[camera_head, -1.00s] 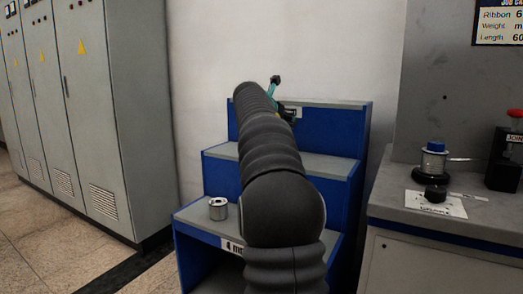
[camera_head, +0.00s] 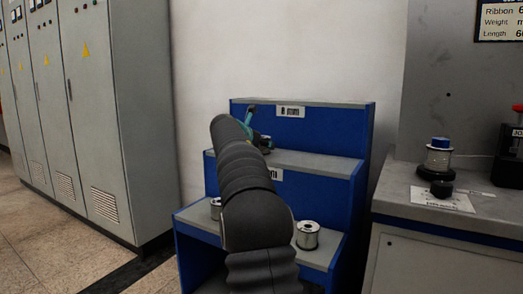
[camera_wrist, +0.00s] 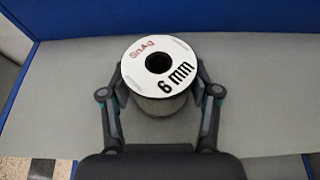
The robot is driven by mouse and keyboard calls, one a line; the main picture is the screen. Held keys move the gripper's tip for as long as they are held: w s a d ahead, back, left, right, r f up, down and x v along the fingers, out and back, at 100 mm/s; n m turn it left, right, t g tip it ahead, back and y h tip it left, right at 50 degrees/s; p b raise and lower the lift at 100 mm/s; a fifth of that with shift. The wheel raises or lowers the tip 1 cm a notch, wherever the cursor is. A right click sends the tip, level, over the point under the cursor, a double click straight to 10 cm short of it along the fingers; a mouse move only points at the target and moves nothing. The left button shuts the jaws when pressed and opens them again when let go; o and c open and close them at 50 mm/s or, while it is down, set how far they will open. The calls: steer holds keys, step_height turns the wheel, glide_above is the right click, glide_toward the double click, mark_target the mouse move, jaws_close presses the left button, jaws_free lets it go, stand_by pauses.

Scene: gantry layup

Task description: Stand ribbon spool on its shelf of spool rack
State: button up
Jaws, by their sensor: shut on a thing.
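The ribbon spool (camera_wrist: 158,75) has a white face marked "SnAg" and "6 mm". My gripper (camera_wrist: 160,98) is shut on it, one finger on each side, with the white face toward the wrist camera. The spool is over a grey shelf of the spool rack (camera_wrist: 255,110), in front of a blue riser. I cannot tell whether it touches the shelf. In the head view my gripper (camera_head: 258,140) is partly behind my arm, at the middle shelf of the stepped blue rack (camera_head: 320,163); the spool is hidden there.
Two spools stand on the bottom shelf: the left one (camera_head: 215,208) is partly behind my arm, the right one (camera_head: 307,235) is clear. The top shelf (camera_head: 330,104) looks empty. A grey bench (camera_head: 400,190) with another spool (camera_head: 438,158) stands right; grey cabinets (camera_head: 125,110) stand left.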

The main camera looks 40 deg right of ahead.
steer(key=shift+f, duration=0.15)
steer(key=o, duration=1.6)
steer(key=shift+c, duration=0.2)
steer(key=v, duration=1.2)
steer(key=shift+a, duration=0.1)
